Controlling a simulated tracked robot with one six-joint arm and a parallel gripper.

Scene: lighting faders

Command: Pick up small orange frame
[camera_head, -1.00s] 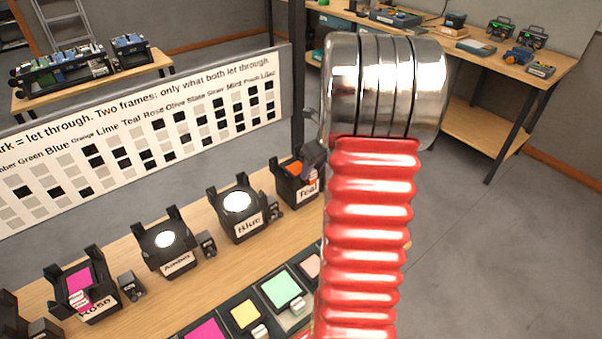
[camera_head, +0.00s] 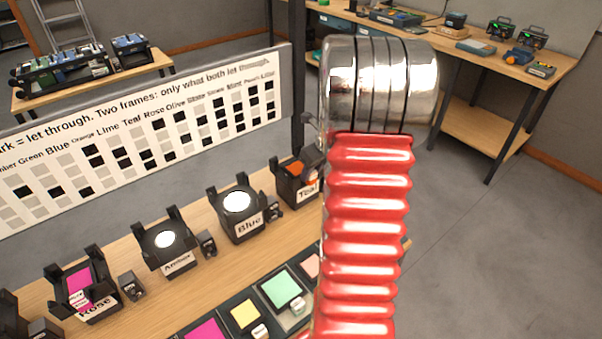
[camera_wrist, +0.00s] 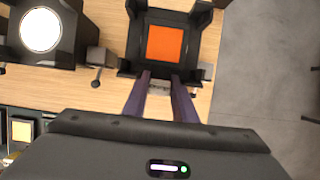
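The small orange frame (camera_wrist: 166,43) sits in a black holder (camera_wrist: 205,52) in the wrist view, its square orange face toward the camera. In the head view the orange frame (camera_head: 294,167) shows in the holder labelled Teal (camera_head: 301,191), partly behind my arm. My gripper (camera_wrist: 160,78) has its two dark fingers on either side of the frame's pale tab (camera_wrist: 158,88), at the holder's near edge. The fingers stand apart, but whether they press on the tab cannot be told. In the head view the gripper is mostly hidden by my red arm.
Holders labelled Blue (camera_head: 240,222), Amber (camera_head: 168,250) and Rose (camera_head: 87,292) stand in a row to the left. Green (camera_head: 282,288) and yellow (camera_head: 244,314) frames lie in front. A board (camera_head: 150,140) stands behind. Open floor lies right.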

